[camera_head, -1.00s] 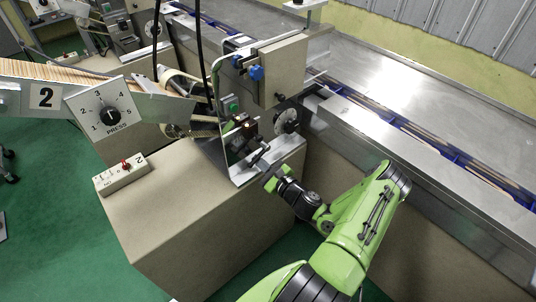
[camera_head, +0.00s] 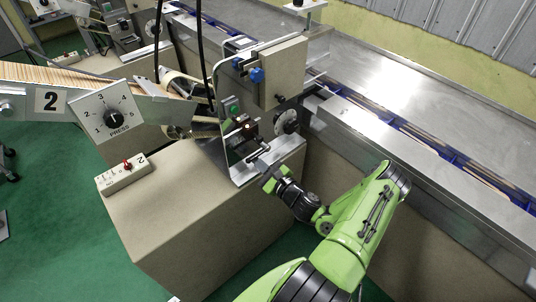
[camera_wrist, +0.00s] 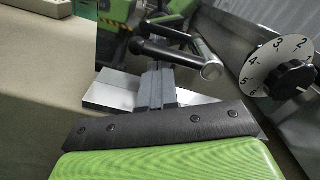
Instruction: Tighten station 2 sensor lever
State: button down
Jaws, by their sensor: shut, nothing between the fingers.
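Station 2's upright metal bracket (camera_head: 238,163) stands on the beige cabinet, with small sensor parts on it. My gripper (camera_head: 264,166) is beside the bracket's front. In the wrist view my gripper's grey fingers (camera_wrist: 158,72) are shut together and empty, just below and in front of the lever. Whether they touch it I cannot tell. In the head view the lever is small and close to my gripper.
A numbered white dial (camera_wrist: 278,67) with a black knob is right of my fingers; it also shows in the head view (camera_head: 286,122). The PRESS dial (camera_head: 115,118) and a switch box (camera_head: 123,173) are at left. The metal conveyor (camera_head: 400,100) runs behind.

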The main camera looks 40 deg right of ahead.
jog(key=s, duration=0.6)
jog(key=shift+s+d+p, duration=0.15)
jog(key=shift+s+p, duration=0.05)
jog(key=shift+p, duration=0.25)
jog(key=s+a+r+n+g+y+p, duration=0.1)
jog(key=a+r+n+g+y, duration=0.4)
jog(key=a+n, duration=0.4)
jog(key=a+r+n+g+y, duration=0.2)
jog(key=a+n+g+y, duration=0.1)
jog(key=a+n+g, duration=0.65)
jog(key=s+r+n+t+h, duration=0.1)
jog(key=s+r+n+h, duration=0.3)
jog(key=s+r, duration=0.3)
jog(key=s+a+r+n+t+h+p, duration=0.1)
jog(key=s+r+n+h, duration=0.3)
jog(key=s+r+n, duration=0.3)
notch_tip(320, 180, up, 6)
jog(key=shift+s+a+f+h, duration=0.2)
jog(key=shift+s+h, duration=0.1)
jog(key=shift+s, duration=0.4)
